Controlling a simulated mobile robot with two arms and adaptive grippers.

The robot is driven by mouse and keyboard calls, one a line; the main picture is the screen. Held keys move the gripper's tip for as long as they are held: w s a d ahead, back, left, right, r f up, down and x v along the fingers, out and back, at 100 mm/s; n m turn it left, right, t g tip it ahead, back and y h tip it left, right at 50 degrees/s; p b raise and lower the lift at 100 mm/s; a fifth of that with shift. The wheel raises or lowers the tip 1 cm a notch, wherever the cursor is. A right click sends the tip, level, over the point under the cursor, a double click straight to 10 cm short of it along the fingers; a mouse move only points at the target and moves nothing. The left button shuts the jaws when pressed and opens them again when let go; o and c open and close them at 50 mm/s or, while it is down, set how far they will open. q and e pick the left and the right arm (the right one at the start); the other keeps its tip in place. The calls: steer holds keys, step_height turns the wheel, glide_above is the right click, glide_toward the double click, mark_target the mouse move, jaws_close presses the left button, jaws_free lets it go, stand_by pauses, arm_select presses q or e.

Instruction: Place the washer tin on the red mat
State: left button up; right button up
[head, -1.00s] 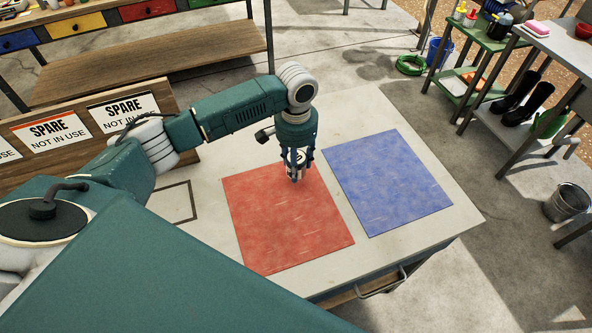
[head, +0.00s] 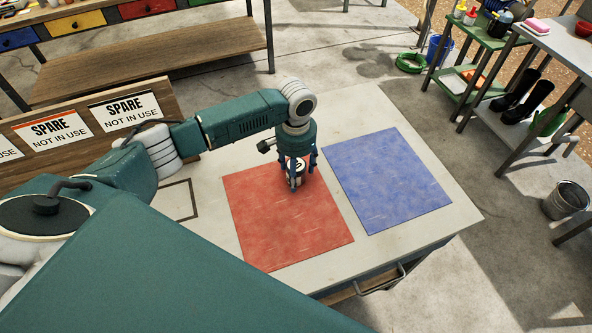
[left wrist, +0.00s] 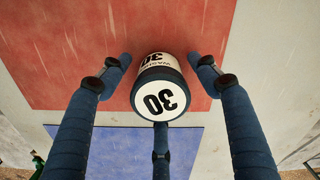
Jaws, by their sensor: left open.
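The washer tin (head: 297,176) is a small white cylinder with a dark rim and a black "30" on its lid. It stands on the red mat (head: 285,222), near that mat's far right corner. In the left wrist view the tin (left wrist: 160,96) sits between the fingers, with gaps at the left and right fingers. My left gripper (head: 301,172) is open around the tin, pointing down. It also shows in the left wrist view (left wrist: 160,85), its third finger close to the tin's lid edge. My right gripper is not in view.
A blue mat (head: 388,180) lies to the right of the red mat on the pale table (head: 350,116). An outlined empty square (head: 180,200) is to the left. A board with "SPARE NOT IN USE" signs (head: 95,120) stands behind the left side.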

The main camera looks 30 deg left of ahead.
arm_select(q)
step_height(320, 180, up, 12)
steer(key=shift+w+f+b, duration=0.1)
steer(key=shift+f+b, duration=0.05)
steer(key=shift+b, duration=0.8)
steer(key=shift+r, duration=0.3)
